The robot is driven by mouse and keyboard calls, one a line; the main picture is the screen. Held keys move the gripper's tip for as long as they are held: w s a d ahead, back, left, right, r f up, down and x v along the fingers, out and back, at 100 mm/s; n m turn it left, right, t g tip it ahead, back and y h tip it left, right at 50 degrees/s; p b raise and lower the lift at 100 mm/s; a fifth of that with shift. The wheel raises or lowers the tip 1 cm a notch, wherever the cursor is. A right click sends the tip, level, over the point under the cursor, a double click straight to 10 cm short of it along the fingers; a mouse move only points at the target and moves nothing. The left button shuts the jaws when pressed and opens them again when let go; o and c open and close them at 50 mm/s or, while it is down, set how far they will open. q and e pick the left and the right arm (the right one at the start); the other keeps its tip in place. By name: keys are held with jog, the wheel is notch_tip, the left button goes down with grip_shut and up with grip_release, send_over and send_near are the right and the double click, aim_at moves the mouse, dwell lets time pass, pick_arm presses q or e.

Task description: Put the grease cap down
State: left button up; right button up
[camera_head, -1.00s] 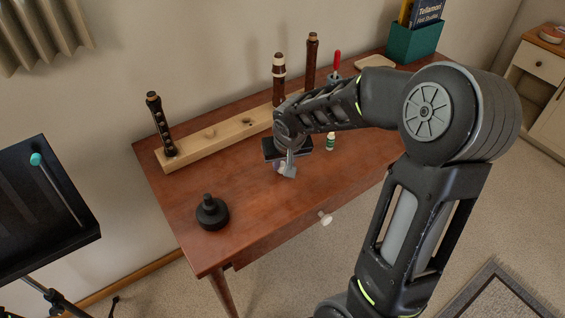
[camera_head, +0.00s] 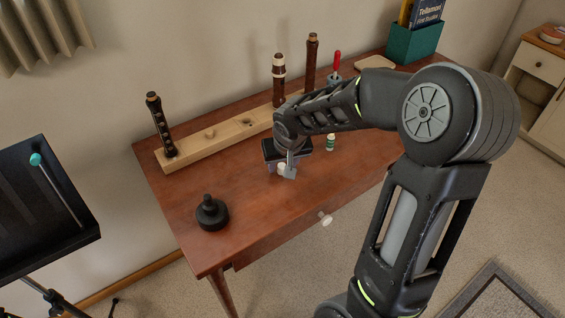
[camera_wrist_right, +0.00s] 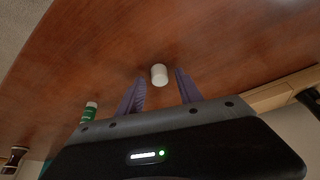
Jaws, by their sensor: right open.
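The grease cap (camera_wrist_right: 159,74) is a small white cylinder on the brown table top, between the fingers of my right gripper (camera_wrist_right: 158,92) in the wrist view. The fingers stand apart, with a gap on both sides of the cap. In the head view the cap (camera_head: 282,168) shows as a small pale spot beside the fingers of my right gripper (camera_head: 286,170), low over the middle of the table (camera_head: 255,215). My left gripper is not in view.
A small green-labelled bottle (camera_head: 331,142) stands right of my gripper. A black knobbed object (camera_head: 211,212) stands at the table's front left. Behind is a wooden rack (camera_head: 215,142) with dark instrument parts. The table between is clear.

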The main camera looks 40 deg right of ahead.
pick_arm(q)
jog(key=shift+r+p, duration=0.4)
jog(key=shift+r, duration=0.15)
pick_arm(e)
jog(key=v, duration=1.2)
